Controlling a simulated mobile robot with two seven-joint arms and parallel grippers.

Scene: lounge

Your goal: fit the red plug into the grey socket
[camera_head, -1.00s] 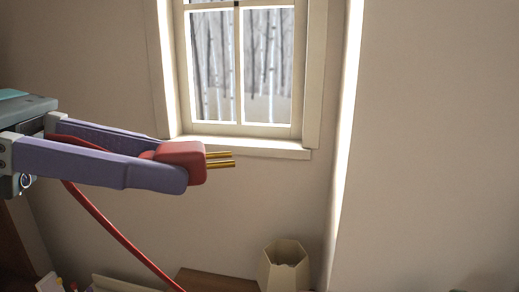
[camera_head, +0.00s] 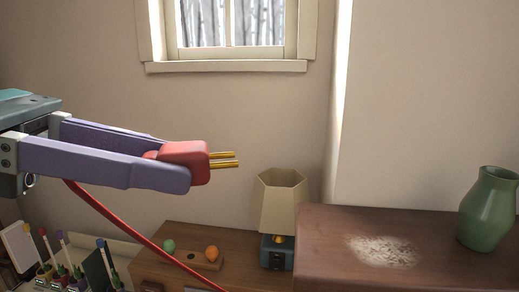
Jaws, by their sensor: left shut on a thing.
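The red plug (camera_head: 199,162) has two brass prongs that point right, and a red cord (camera_head: 112,232) runs from it down toward the lower middle. My left gripper (camera_head: 184,172) is shut on the plug, with its purple fingers on either side of the plug body. It holds the plug in the air in front of the wall. No grey socket shows clearly in the head view. My right gripper is not in view.
A wooden cabinet (camera_head: 325,240) with a pale powdery patch and a green vase (camera_head: 488,210) stands at right. Several brushes stand lower left.

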